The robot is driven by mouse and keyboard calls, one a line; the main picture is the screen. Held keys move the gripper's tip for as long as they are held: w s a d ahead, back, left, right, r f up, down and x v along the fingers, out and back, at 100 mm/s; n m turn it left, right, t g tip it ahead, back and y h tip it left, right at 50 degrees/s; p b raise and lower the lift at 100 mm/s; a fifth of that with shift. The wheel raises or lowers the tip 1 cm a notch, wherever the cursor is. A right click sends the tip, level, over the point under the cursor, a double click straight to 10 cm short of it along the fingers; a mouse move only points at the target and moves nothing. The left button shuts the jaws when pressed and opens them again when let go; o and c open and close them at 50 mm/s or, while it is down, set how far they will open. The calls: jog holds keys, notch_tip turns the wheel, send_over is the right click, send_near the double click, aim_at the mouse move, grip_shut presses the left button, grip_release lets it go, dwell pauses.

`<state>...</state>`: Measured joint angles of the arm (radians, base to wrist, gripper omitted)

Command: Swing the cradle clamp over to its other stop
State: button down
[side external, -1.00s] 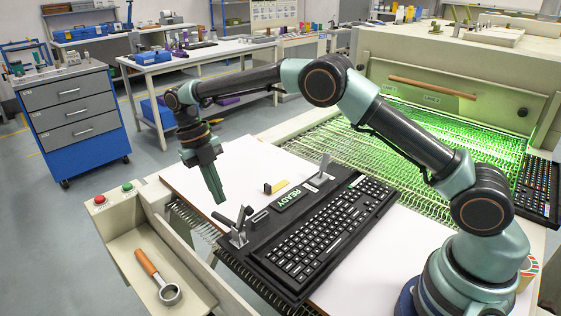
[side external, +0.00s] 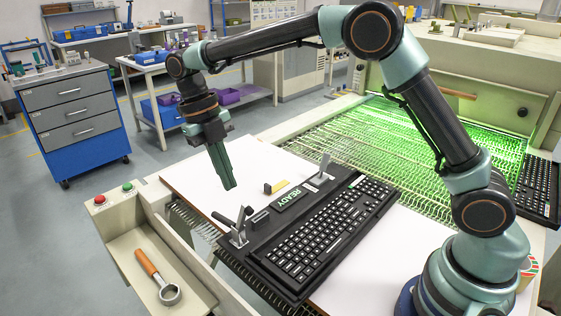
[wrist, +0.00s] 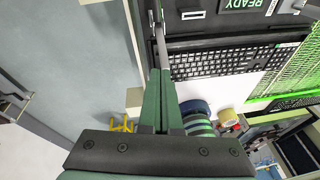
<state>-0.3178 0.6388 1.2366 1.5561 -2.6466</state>
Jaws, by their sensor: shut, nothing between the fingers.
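A black cradle (side external: 262,220) holds a black keyboard (side external: 320,232) on the white worktop. At the cradle's near-left corner stands a grey metal clamp (side external: 239,234) with a dark handle leaning to the left. A second grey upright lever (side external: 323,168) stands at the cradle's far end; I cannot tell which of them is the cradle clamp.
A lit READY sign (side external: 292,196) and a small yellow-and-black block (side external: 276,187) are by the cradle. A green-lit conveyor (side external: 400,130) lies behind. A tray (side external: 140,245) with a wooden-handled tool (side external: 157,277) is at the front left. White worktop (side external: 205,180) is free left of the cradle.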

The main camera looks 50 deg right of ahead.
jog(key=s+d+r+m+t+y, duration=0.1)
jog(key=s+d+r+m+t, duration=0.15)
jog(key=r+m, duration=0.35)
jog(key=s+d+r+m+t, duration=0.1)
jog(key=d+r+m, duration=0.35)
jog(key=m, duration=0.25)
jog(key=s+d+f+m+t, duration=0.1)
jog(key=s+m, duration=0.4)
jog(key=m, duration=0.5)
jog(key=s+d+f+m+t, duration=0.2)
jog(key=s+d+m+t, duration=0.2)
jog(key=m, duration=0.6)
jog(key=shift+s+d+f, duration=0.3)
jog(key=shift+s+d, duration=0.3)
jog(key=shift+d, duration=0.35)
